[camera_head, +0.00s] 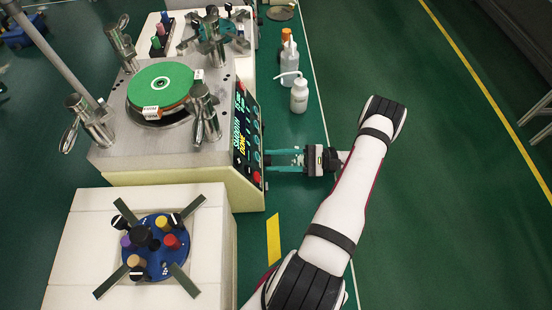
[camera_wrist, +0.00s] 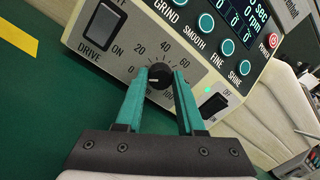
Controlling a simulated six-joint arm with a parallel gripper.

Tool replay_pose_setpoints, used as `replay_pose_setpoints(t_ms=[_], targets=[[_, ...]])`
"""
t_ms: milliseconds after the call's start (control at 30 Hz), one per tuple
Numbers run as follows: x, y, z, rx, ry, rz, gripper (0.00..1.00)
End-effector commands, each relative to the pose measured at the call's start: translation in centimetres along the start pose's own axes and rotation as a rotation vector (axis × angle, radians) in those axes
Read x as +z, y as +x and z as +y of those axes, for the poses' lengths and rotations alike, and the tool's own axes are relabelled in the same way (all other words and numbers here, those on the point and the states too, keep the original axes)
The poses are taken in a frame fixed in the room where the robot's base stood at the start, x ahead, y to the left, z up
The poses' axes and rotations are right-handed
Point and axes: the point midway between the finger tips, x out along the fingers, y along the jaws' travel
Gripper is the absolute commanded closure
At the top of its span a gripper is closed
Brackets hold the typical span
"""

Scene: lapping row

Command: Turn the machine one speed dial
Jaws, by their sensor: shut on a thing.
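The speed dial (camera_wrist: 158,77) is a round black knob on the machine's front panel in the wrist view, ringed by a printed scale running from 0 to 100. A short pale mark shows on its face; its exact reading is hard to make out. My gripper (camera_wrist: 164,75) is shut on the dial, one teal finger on each side of it. In the head view my gripper (camera_head: 270,160) reaches the lower front of the machine (camera_head: 185,176) from the right, and the dial itself is hidden there. The machine carries a green round plate (camera_head: 160,84).
Beside the dial sit a DRIVE rocker switch (camera_wrist: 103,24) and another black switch (camera_wrist: 222,101). Teal buttons (camera_wrist: 207,22) run above it. White bottles (camera_head: 299,96) stand right of the machine. A white block with a blue disc (camera_head: 152,262) is nearer. Green floor right is open.

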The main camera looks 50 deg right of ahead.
Motion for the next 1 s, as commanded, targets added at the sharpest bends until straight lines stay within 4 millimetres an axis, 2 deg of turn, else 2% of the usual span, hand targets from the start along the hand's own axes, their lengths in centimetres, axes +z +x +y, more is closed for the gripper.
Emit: replay_pose_setpoints(t_ms=[433, 467, 600, 867, 1000], targets=[[0.02, -0.06, -0.02, 0.0, -0.01, 0.0, 1.0], [0.02, -0.06, -0.02, 0.0, -0.01, 0.0, 0.59], [0.01, -0.04, -0.01, 0.0, -0.01, 0.0, 0.34], [0.0, -0.03, 0.0, 0.0, -0.009, 0.0, 0.32], [-0.04, -1.01, -0.03, -0.001, -0.011, 0.002, 0.32]])
